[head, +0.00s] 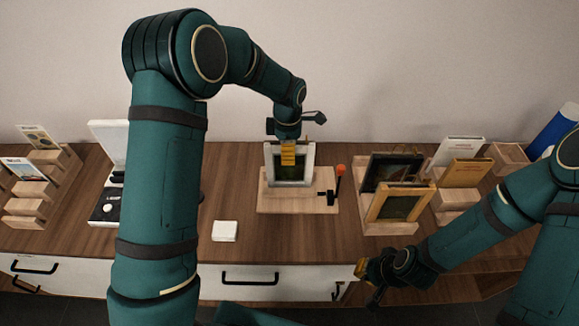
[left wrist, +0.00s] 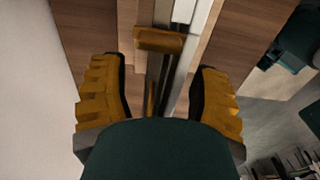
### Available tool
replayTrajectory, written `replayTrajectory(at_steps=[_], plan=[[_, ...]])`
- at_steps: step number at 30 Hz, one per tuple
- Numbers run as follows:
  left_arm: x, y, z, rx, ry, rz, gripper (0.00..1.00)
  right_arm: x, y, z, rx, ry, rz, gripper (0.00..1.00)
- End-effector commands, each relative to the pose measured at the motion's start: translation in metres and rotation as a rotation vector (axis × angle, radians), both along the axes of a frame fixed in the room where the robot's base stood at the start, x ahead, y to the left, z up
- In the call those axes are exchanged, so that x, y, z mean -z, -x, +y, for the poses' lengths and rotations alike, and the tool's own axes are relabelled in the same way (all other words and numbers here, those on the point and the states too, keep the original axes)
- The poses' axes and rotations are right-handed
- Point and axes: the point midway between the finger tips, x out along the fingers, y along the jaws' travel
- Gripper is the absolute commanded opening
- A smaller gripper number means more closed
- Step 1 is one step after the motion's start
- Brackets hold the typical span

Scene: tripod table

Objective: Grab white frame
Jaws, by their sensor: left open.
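The white frame (head: 308,163) stands upright on a light wooden board at the middle of the table, with a dark picture inside. My left gripper (head: 288,155) is over its top edge from above. In the left wrist view the left gripper (left wrist: 160,95) is open, its yellow-padded fingers on either side of the frame (left wrist: 182,42), which shows nearly edge-on. Gaps show between the fingers and the frame. My right gripper (head: 363,271) hangs off the table's front edge at the right; whether it is open is unclear.
A small lever with an orange knob (head: 340,170) stands close to the frame's right. Wooden-framed pictures (head: 400,204) stand in a rack farther right. An open white case (head: 107,206) is at the left. A white block (head: 225,231) lies in front, with bare table around it.

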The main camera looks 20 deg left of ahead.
Motion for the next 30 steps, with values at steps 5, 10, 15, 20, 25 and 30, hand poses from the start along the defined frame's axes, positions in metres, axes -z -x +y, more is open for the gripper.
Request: replayTrajectory(at_steps=[5,10,15,20,25,30], plan=[[-0.0007,-0.0001,0.0000,0.000,0.000,-0.001,0.60,-0.0003,0.0001,0.0000,0.000,0.000,0.000,0.00],[-0.0008,-0.0002,0.0001,0.000,0.000,-0.001,0.01,-0.0003,0.0000,0.0000,0.000,0.000,0.000,0.00],[-0.0005,-0.0001,0.0001,0.000,0.000,0.000,0.00,-0.0003,0.0000,0.0000,0.000,0.000,0.000,0.00],[-0.0005,-0.0001,0.0000,0.000,0.000,0.000,0.00,-0.0002,-0.0001,-0.0001,0.000,0.000,0.000,0.00],[-0.0007,0.0005,-0.0001,0.000,0.000,0.001,0.00,-0.0002,-0.0001,0.0000,0.000,0.000,0.000,0.00],[-0.0083,0.0040,-0.0010,0.000,0.000,0.000,0.00,-0.0008,-0.0002,0.0000,0.000,0.000,-0.001,0.00]])
